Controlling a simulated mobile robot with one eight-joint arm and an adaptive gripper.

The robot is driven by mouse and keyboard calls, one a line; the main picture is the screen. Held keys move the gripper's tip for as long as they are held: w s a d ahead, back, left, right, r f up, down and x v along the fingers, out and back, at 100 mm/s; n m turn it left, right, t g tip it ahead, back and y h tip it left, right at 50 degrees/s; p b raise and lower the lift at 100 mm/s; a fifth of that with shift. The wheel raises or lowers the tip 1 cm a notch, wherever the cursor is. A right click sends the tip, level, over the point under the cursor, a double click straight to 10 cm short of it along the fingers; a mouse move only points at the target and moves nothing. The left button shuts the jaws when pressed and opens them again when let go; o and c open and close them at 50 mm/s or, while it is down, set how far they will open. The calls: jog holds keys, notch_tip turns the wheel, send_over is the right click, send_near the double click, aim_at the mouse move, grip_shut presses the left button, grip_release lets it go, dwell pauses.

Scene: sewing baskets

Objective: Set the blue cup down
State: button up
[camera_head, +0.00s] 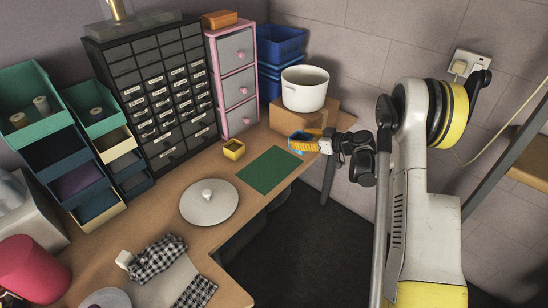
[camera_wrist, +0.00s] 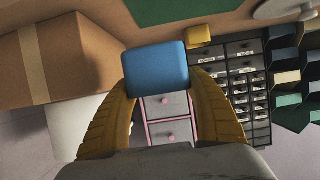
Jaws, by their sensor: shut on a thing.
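My gripper (camera_head: 304,142) is at the right end of the desk, in front of the cardboard box. Its yellow fingers are shut on the blue cup (camera_wrist: 155,66), which fills the space between the fingertips in the wrist view. In the head view only slivers of blue show around the fingers, as they hide most of the cup. I cannot tell from these views whether its base touches anything. A flat green mat (camera_head: 268,170) lies on the desk to the left of my gripper, and it also shows in the wrist view (camera_wrist: 180,9).
The cardboard box (camera_head: 325,117) carries a white pot (camera_head: 305,90). A small yellow box (camera_head: 233,150) stands by the mat, and a round white lid (camera_head: 209,203) lies nearer. Pink-framed drawers (camera_head: 236,72) and blue crates (camera_head: 281,45) stand behind. The mat is bare.

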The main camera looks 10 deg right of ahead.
jog(key=a+f+b, duration=0.1)
jog(key=a+f, duration=0.1)
jog(key=a, duration=0.1)
jog(key=w+a+f+b, duration=0.1)
jog(key=a, duration=0.2)
jog(key=a+f+b, duration=0.1)
jog(key=a+f, duration=0.1)
jog(key=a, duration=0.1)
jog(key=shift+w+f, duration=0.25)
jog(key=shift+f, duration=0.1)
notch_tip(320, 180, down, 4)
jog(key=b, duration=0.2)
jog(key=shift+b, duration=0.3)
jog(key=shift+r, duration=0.1)
jog(key=o, duration=1.2)
jog(key=shift+c, duration=0.2)
